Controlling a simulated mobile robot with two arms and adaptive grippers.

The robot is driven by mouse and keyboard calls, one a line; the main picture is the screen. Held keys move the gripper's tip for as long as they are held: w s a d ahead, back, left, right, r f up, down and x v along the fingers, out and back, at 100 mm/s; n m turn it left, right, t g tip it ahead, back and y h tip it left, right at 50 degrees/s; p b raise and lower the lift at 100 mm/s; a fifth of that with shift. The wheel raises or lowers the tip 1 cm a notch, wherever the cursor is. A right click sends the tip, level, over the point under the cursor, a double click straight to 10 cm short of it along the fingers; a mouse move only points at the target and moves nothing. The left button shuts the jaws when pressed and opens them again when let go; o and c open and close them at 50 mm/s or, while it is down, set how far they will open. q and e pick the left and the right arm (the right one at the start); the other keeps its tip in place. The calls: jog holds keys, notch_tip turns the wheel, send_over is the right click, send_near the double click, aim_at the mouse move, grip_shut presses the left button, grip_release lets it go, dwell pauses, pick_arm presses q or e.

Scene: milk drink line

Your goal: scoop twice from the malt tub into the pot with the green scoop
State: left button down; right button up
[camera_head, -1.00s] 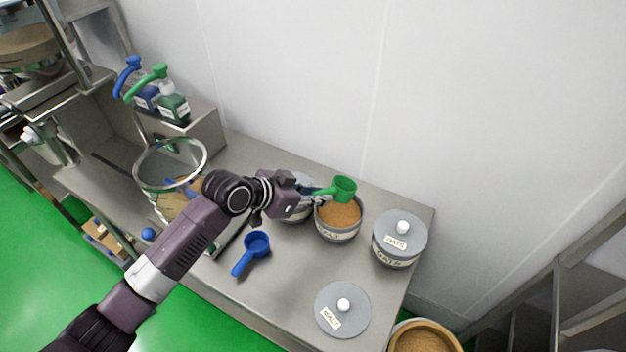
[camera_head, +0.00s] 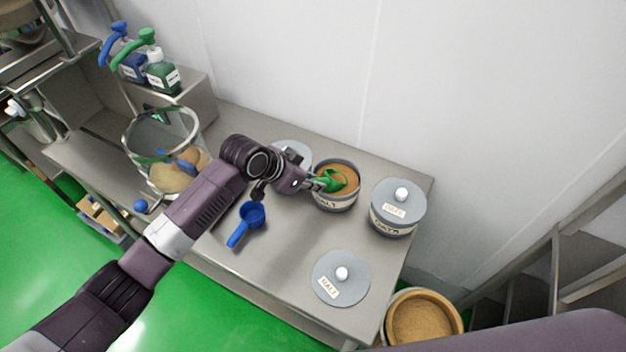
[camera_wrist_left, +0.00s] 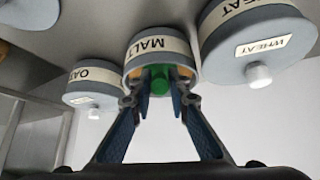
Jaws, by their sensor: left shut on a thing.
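The malt tub (camera_head: 336,203) stands open on the steel table, with brown powder inside. My left gripper (camera_head: 318,184) is shut on the handle of the green scoop (camera_head: 338,179), whose bowl is down in the tub's mouth at the powder. How much powder is in the bowl cannot be told. In the left wrist view, the green scoop (camera_wrist_left: 160,78) shows between the fingers in front of the malt tub (camera_wrist_left: 150,47). The pot (camera_head: 163,140), a clear wide vessel with a metal rim, stands at the table's left. My right gripper is not in view.
The malt lid (camera_head: 341,277) lies at the table's front right. The closed oats tub (camera_head: 397,213) stands right of the malt tub, and the wheat tub (camera_wrist_left: 258,36) on its other side. A blue scoop (camera_head: 250,217) lies in front. Pump bottles (camera_head: 161,74) stand behind the pot.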

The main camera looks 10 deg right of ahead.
aim_at(325, 183)
pick_arm(q)
jog(key=shift+d+f+b, duration=0.1)
jog(key=shift+f+b, duration=0.5)
jog(key=shift+f, duration=0.15)
jog(key=shift+w+d+b, duration=0.6)
jog(key=shift+d+b, duration=0.15)
jog(key=shift+d, duration=0.15)
jog(key=shift+s+a+r+p, duration=0.1)
jog(key=shift+a+r+p, duration=0.2)
jog(key=shift+p, duration=0.35)
jog(key=shift+s+a, duration=0.1)
jog(key=shift+w+d+f, duration=0.1)
jog(key=shift+w+d, duration=0.2)
jog(key=shift+d, duration=0.2)
jog(key=shift+a, duration=0.1)
